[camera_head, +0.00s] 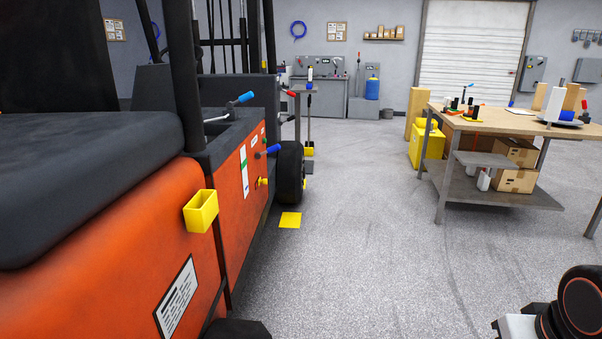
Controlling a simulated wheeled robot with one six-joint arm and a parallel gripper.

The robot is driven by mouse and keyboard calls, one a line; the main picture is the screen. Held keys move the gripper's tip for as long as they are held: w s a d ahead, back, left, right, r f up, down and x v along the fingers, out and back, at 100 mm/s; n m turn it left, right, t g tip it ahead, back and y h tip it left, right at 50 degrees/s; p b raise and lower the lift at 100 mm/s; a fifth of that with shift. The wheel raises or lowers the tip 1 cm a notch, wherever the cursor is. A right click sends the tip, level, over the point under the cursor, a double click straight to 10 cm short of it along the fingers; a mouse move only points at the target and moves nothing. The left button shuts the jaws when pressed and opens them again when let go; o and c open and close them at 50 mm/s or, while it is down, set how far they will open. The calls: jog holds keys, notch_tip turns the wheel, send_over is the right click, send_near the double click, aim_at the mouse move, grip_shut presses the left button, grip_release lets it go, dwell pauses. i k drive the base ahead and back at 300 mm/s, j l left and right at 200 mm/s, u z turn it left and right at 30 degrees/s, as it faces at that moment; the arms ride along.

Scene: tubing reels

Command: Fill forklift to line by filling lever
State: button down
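The orange forklift (120,240) fills the left side of the view, with a dark seat and black frame posts. A lever with a blue handle (267,151) sticks out of its side panel. A second blue-handled lever (241,99) rises from the top of the body. I cannot tell which one is the filling lever. A narrow white and green strip (244,172), perhaps a level gauge, is on the side panel; a fill line is too small to make out. My gripper is not in view.
An open yellow box (201,211) juts from the forklift's side. A yellow square (290,220) marks the floor beside the front wheel (290,172). A wooden-topped workbench (500,123) stands at right. The grey floor (350,260) between them is clear. My arm shows at bottom right.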

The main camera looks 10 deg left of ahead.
aim_at(246, 96)
jog(key=i+j+u, duration=0.25)
jog(key=i+u, duration=0.65)
jog(key=i+j, duration=0.05)
jog(key=i, duration=0.05)
